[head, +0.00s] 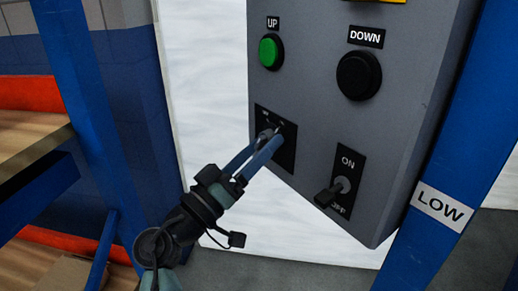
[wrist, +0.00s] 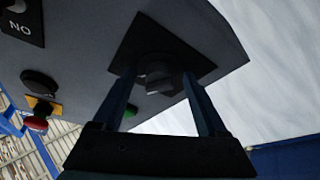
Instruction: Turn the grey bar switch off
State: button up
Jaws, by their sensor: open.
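The grey bar switch (wrist: 158,80) sits on a square black plate (wrist: 195,50) in the wrist view. My gripper (wrist: 158,76) is open, with one finger on each side of the switch. Whether the fingers touch it cannot be told. In the head view, my gripper (head: 270,136) reaches the black plate (head: 288,150) at the lower left of the panel's front. The fingers cover most of the switch there, and the plate's lettering is too small to read.
The grey panel box (head: 310,90) carries a green UP button (head: 270,51), a black DOWN button (head: 358,75) and an ON/OFF lever (head: 330,192) right of my gripper. A red button (wrist: 37,122) shows in the wrist view. A blue post (head: 465,130) labelled LOW stands at right.

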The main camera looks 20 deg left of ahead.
grip_shut()
dwell(0.3)
jog(key=shift+p, duration=0.35)
jog(key=n+p, duration=0.1)
jog(key=p, duration=0.1)
jog(key=n+y+p, duration=0.1)
jog(key=n+p, duration=0.1)
jog(key=shift+s+d+r+n+y, duration=0.1)
jog(key=shift+d+r+n+y, duration=0.05)
jog(key=shift+r+n+y, duration=0.2)
jog(key=n+p, duration=0.1)
jog(key=p, duration=0.1)
jog(key=n+y+p, duration=0.1)
jog(key=n+p, duration=0.1)
jog(key=n+g+p, duration=0.1)
jog(key=shift+r+y+p, duration=0.25)
jog(key=shift+y+p, duration=0.1)
jog(key=shift+p, duration=0.05)
jog(key=n+g+p, duration=0.1)
jog(key=n+p, duration=0.3)
jog(key=p, duration=0.2)
jog(key=shift+d+y, duration=0.1)
jog(key=shift+y, duration=0.3)
jog(key=n+g+p, duration=0.1)
jog(key=n+p, duration=0.1)
jog(key=p, duration=0.1)
jog(key=shift+f, duration=0.2)
